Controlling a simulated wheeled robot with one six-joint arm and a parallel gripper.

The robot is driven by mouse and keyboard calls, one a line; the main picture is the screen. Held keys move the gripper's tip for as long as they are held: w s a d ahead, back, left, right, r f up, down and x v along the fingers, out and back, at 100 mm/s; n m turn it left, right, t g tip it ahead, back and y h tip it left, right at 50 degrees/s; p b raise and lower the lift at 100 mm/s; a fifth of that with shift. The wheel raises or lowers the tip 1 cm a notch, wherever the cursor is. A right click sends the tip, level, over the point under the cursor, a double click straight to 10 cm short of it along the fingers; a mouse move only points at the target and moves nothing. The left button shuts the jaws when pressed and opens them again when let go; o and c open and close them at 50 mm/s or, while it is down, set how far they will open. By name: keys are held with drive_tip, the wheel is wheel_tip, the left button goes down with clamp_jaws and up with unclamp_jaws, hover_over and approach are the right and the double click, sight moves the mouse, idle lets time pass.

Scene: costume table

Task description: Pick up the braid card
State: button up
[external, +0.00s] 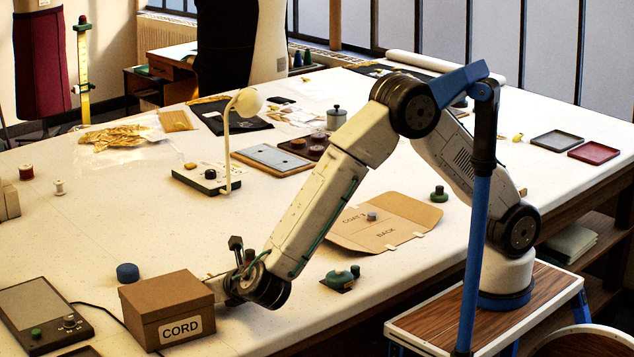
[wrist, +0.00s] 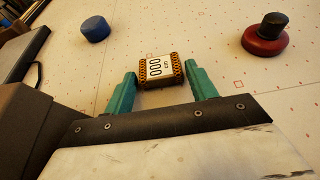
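The braid card (wrist: 161,70) is a small block wound with orange and black braid, with a white label marked with dark loops. It lies on the white table in the wrist view. My gripper (wrist: 160,77) is open, its two teal fingers on either side of the card's near part, with a narrow gap showing at each side. In the external view my gripper (external: 222,287) is low at the table behind the CORD box, which hides most of its fingers; I cannot make out the card there.
The brown CORD box (external: 165,308) stands close by my gripper and shows as a dark wall at left in the wrist view. A blue round piece (external: 128,272) lies beyond it. A red disc with a black knob (wrist: 265,40) is right of the card. A cardboard folder (external: 385,222) lies farther right.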

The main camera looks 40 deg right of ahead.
drive_tip(key=c, duration=0.5)
drive_tip(key=shift+r, duration=0.15)
drive_tip(key=shift+c, duration=0.2)
